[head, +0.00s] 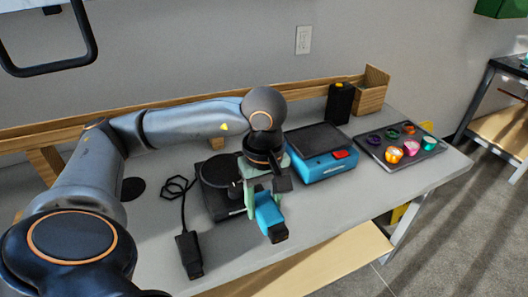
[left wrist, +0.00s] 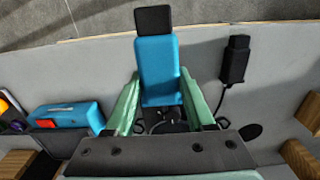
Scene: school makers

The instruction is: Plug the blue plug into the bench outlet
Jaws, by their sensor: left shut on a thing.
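The blue plug (head: 267,211) is a blue block with a black end. My left gripper (head: 262,200) is shut on it, with green fingers on either side, and holds it over the front part of the bench (head: 232,262). In the left wrist view the plug (left wrist: 158,70) sits between the fingers (left wrist: 160,105), its black end pointing away from the gripper. A white outlet plate (head: 303,40) is on the wall behind the bench. I cannot tell which thing, if any, in view is the bench outlet. My right gripper is not in view.
A black flat device (head: 221,201) lies partly behind the gripper. A black block with a cord (head: 189,255) lies to its left. A blue device with a red button (head: 322,152) stands to the right, beside a tray (head: 371,152) of colourful items. A black box (head: 340,103) stands behind.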

